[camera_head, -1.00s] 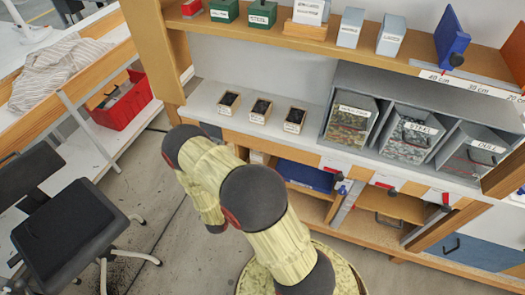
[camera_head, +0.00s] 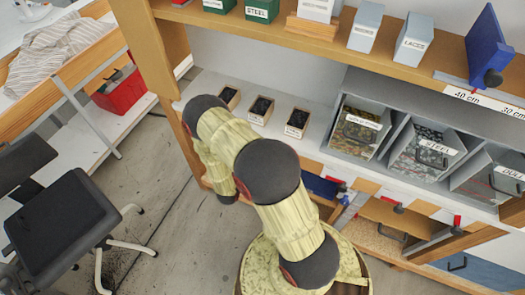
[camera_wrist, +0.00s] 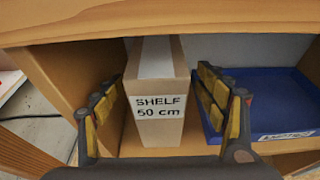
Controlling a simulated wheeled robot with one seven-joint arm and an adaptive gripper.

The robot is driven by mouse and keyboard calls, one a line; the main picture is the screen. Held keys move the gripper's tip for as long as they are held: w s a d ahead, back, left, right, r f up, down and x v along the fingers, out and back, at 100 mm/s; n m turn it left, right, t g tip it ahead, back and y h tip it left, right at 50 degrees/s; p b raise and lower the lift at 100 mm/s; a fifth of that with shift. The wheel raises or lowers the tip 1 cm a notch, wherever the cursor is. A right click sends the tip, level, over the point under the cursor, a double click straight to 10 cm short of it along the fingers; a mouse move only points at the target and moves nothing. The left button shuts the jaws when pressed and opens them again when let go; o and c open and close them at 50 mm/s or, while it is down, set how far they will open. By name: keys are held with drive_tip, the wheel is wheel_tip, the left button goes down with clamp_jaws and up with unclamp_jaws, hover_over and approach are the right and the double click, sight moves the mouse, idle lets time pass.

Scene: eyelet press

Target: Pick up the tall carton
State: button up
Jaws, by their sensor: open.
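The tall carton (camera_wrist: 158,105) is a cardboard box with a white strip along its top and a white label reading "SHELF 50 cm". In the wrist view it stands upright in a wooden shelf compartment. My gripper (camera_wrist: 160,82) is open, with one yellow-padded finger to the left of the carton and one to the right. Gaps show between the fingers and the carton's sides, the right gap being clear. In the head view my arm hides the gripper, and I cannot make out the carton.
A blue tray (camera_wrist: 265,105) sits right of the carton, close to the right finger. A wooden upright (camera_wrist: 55,85) bounds the left, and a board edge (camera_wrist: 230,22) runs above. In the head view, grey bins (camera_head: 425,150) and small black-filled boxes (camera_head: 261,110) stand above on the counter.

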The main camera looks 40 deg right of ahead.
drive_tip(key=b+x, duration=0.2)
drive_tip(key=x, duration=0.3)
drive_tip(key=shift+w+d+f, duration=0.15)
drive_tip(key=shift+w, duration=0.1)
drive_tip(key=c, duration=0.3)
drive_tip(key=c, duration=1.3)
